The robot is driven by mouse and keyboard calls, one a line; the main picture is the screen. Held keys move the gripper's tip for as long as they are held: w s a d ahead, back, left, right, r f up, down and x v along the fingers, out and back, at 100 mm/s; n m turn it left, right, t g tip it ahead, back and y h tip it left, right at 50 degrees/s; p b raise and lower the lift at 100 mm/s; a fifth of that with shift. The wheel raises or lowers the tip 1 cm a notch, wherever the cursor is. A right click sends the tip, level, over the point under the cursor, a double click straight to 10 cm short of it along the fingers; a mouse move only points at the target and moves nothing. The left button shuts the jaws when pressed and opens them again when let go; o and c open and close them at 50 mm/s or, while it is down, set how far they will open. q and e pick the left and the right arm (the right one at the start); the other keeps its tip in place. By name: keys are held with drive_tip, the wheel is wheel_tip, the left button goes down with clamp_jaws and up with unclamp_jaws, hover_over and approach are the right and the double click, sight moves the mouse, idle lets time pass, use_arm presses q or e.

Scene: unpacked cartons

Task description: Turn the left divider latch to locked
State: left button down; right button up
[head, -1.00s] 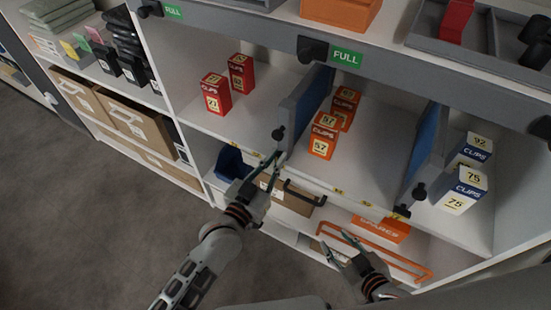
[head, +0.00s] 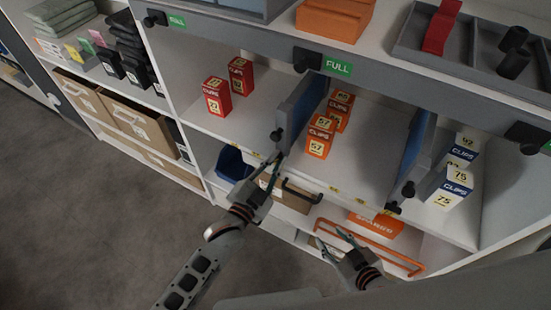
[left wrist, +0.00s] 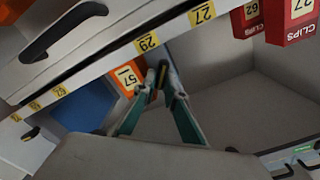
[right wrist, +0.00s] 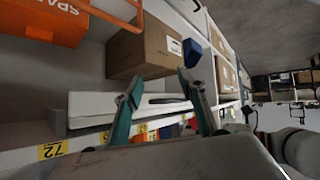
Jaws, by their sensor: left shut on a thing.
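The left divider (head: 303,108) stands upright on the shelf between the red CLIPS boxes and the orange ones. Its dark latch (head: 276,147) is at the divider's front end, low near the shelf edge. My left gripper (head: 275,160) is at this latch with its fingertips close together. In the left wrist view the fingertips (left wrist: 164,82) are shut on the small latch at the divider's end, which they partly hide. The latch's exact angle cannot be told. My right gripper (head: 330,242) is open and empty, low in front of the lower shelf; its parted fingers show in the right wrist view (right wrist: 157,88).
A second divider (head: 415,155) with a dark latch stands to the right, beside white and blue CLIPS boxes (head: 447,187). A dark handle (head: 302,191) and an orange rail (head: 370,248) lie below the shelf edge. A blue bin (head: 233,163) is left of my left gripper.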

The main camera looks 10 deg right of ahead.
use_arm(q)
drive_tip(key=m, duration=0.5)
drive_tip(key=f+m+b, duration=0.1)
drive_tip(key=m, duration=0.2)
drive_tip(key=shift+s+d+m, duration=0.15)
drive_tip(key=shift+d+m, duration=0.05)
drive_tip(key=shift+m, duration=0.9)
use_arm(e)
drive_tip(key=shift+w+d, duration=0.2)
drive_tip(key=shift+w, duration=0.35)
drive_tip(key=shift+f, duration=0.15)
use_arm(q)
drive_tip(key=c, duration=2.1)
unclamp_jaws()
use_arm(e)
drive_tip(key=shift+s+f, duration=0.1)
